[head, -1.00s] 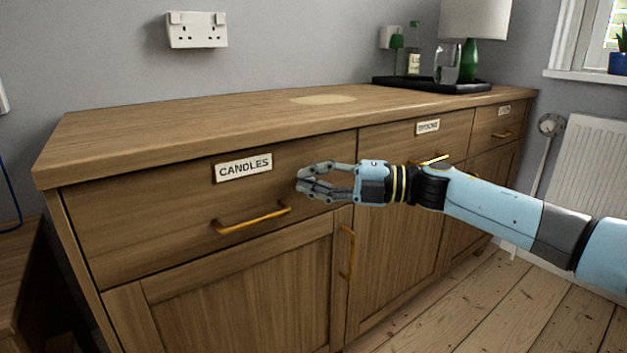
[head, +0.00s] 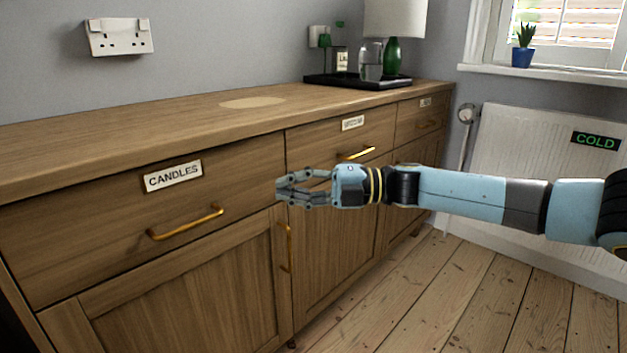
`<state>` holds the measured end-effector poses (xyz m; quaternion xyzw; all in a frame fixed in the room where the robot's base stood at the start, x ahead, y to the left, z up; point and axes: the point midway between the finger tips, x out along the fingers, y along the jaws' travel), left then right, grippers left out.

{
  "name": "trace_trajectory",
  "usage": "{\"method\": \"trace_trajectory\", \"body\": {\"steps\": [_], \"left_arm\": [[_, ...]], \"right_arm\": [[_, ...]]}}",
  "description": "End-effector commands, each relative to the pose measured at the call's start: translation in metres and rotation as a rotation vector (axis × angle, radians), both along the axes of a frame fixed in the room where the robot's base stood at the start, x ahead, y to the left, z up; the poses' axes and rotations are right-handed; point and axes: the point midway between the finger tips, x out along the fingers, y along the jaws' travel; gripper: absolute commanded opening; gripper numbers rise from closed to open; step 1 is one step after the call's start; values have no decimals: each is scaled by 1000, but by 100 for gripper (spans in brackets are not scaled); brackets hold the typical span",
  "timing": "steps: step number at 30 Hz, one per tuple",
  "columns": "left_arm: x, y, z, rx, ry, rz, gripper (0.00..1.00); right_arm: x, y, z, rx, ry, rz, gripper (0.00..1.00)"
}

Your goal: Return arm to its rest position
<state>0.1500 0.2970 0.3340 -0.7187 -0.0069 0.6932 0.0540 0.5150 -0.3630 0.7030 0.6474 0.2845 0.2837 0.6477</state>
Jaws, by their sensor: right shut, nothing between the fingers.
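My right arm (head: 470,195) comes in from the right and reaches left across the front of the wooden sideboard (head: 200,255). My right gripper (head: 282,189) is shut and empty. In the picture it lies to the right of the handle (head: 187,223) of the drawer labelled CANDLES (head: 173,176), apart from it. The drawers in view are closed. My left gripper is not in view.
A black tray (head: 345,81) with a lamp, a green bottle and glassware stands at the sideboard's back right. A white radiator (head: 535,170) marked COLD (head: 595,141) is on the right wall. Bare floorboards (head: 450,290) lie clear below my arm.

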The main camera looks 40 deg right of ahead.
Motion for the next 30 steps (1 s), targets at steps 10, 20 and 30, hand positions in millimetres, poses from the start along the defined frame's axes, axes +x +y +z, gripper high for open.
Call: {"method": "trace_trajectory", "body": {"steps": [10, 20, 30], "left_arm": [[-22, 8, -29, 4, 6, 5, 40], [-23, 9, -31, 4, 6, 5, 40], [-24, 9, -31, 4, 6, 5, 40]], "right_arm": [[-26, -28, 1, 0, 0, 0, 0], [-32, -27, -7, 7, 13, -1, 0], [-96, 14, -159, 391, 399, -456, 0]]}}
